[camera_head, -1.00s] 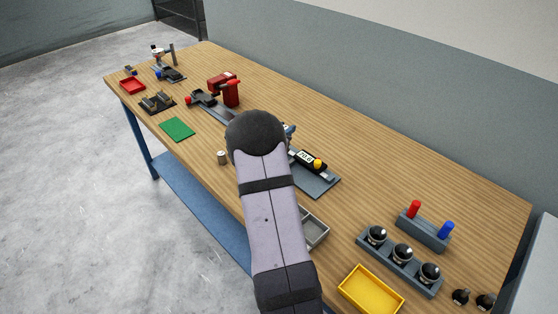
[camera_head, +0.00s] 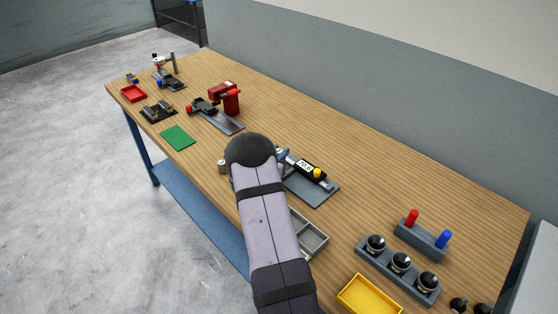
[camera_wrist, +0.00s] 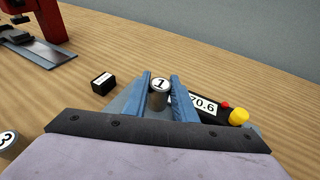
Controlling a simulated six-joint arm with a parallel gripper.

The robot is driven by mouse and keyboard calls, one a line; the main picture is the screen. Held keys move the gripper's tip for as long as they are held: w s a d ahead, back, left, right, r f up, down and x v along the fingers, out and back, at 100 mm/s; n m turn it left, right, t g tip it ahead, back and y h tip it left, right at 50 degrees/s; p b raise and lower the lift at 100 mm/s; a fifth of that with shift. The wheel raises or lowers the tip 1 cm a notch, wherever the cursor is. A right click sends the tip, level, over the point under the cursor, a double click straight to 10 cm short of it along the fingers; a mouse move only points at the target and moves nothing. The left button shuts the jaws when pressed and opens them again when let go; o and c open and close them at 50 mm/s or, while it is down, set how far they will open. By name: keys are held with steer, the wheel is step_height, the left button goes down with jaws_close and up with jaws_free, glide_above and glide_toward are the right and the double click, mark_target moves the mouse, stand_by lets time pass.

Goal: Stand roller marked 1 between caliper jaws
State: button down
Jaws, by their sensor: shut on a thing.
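The roller marked 1 (camera_wrist: 159,96) is a grey cylinder with a white top, showing upright in the wrist view. My gripper (camera_wrist: 160,84) has its two blue fingers on either side of it and is shut on it. The caliper (camera_wrist: 205,106), with a display reading 70.6 and a yellow knob, lies just right of my fingers. In the head view the caliper (camera_head: 306,166) rests on a grey plate (camera_head: 318,194), partly behind my arm. Its jaws are hidden, so I cannot tell whether the roller is between them.
A grey divided tray (camera_head: 312,240) is right of my arm. A red device (camera_head: 225,98) and green mat (camera_head: 178,138) are farther off. Bare wood lies behind the caliper.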

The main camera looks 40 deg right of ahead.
steer(key=shift+f+p, duration=0.65)
steer(key=shift+f, duration=1.4)
steer(key=shift+f+b, duration=0.25)
steer(key=shift+b, duration=0.05)
steer(key=c, duration=1.5)
jaws_free()
steer(key=shift+o, duration=0.2)
steer(key=shift+r+p, duration=0.3)
steer(key=b+v, duration=0.3)
steer(key=v, duration=0.9)
steer(key=shift+w, duration=0.1)
